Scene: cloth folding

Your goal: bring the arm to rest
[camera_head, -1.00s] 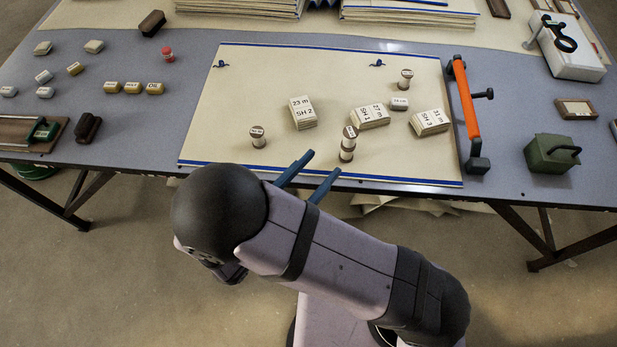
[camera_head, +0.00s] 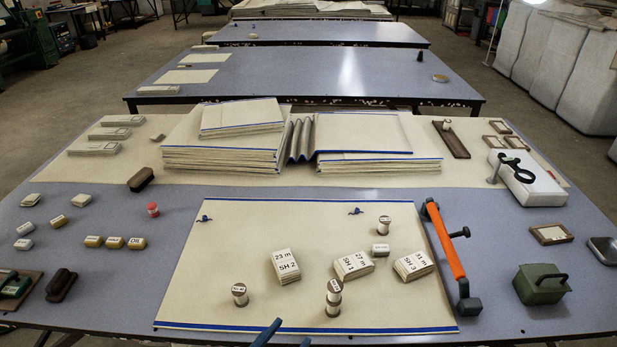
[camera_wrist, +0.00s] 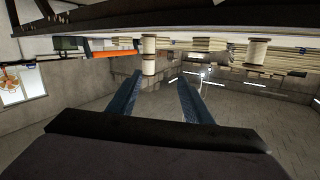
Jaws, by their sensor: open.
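My gripper (camera_head: 285,336) shows only as two blue fingertips at the bottom edge of the head view, just in front of the near table edge. The rest of my arm is out of that view. In the wrist view my gripper (camera_wrist: 160,88) is open, its two blue fingers apart with nothing between them. The wrist picture looks upside down, with the table edge (camera_wrist: 200,18) along the top. The cream cloth sheet (camera_head: 385,215) with blue borders lies flat on the table beyond the fingers.
Labelled stacks (camera_head: 286,267) and spools (camera_head: 334,291) stand on the sheet. An orange-handled bar (camera_head: 446,240) lies at its right edge. A green box (camera_head: 541,284) stands farther right. Folded cloth piles (camera_head: 235,143) lie at the back. Small labelled blocks (camera_head: 93,241) sit at left.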

